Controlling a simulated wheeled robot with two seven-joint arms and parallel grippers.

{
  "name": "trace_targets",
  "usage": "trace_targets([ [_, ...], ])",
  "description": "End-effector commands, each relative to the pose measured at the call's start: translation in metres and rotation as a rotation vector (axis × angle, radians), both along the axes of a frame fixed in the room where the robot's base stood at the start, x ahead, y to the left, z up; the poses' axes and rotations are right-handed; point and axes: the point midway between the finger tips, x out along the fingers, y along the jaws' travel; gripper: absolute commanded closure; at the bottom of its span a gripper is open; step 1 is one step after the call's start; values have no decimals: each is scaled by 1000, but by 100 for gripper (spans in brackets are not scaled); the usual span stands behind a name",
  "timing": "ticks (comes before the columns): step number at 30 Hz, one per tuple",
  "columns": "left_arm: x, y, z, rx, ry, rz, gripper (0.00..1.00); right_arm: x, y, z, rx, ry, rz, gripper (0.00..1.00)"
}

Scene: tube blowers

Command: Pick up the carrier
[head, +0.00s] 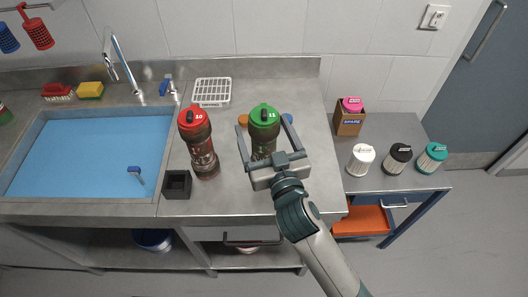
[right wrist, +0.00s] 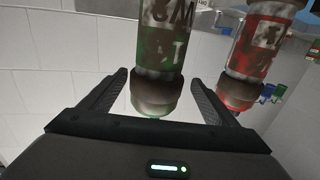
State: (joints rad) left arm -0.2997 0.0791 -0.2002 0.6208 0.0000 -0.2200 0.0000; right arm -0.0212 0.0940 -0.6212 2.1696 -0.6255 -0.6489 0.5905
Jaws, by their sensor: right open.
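A green-capped carrier (head: 263,128) marked 11 stands upright on the steel counter, dirty and brown-stained. A similar red-capped carrier (head: 200,150) marked 10 stands to its left. My right gripper (head: 262,121) is open, its two fingers on either side of the green carrier, with the palm on the near side. In the right wrist view the green carrier (right wrist: 168,45) shows its dark end ring between the open fingers (right wrist: 160,78), with a gap on both sides. The red carrier (right wrist: 255,50) shows to the right there. My left gripper is not in view.
A blue-bottomed sink (head: 90,155) lies at left. A black square holder (head: 177,185) stands before the red carrier; a white rack (head: 212,91) is behind. Orange and blue items sit partly hidden behind the green carrier. A lower side table at right holds white, black and teal-lidded containers (head: 432,157).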

Motion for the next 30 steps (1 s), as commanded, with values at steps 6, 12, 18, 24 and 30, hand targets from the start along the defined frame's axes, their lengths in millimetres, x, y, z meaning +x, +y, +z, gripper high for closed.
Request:
trace_targets([
  [6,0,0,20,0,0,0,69,23,1,9,-3,0,0,18],
  [12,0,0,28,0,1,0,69,43,6,7,-1,0,-1,18],
  [18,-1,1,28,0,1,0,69,48,8,5,0,1,0,18],
  [24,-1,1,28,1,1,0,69,47,7,5,0,0,0,18],
  [30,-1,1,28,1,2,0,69,47,7,5,0,0,0,25],
])
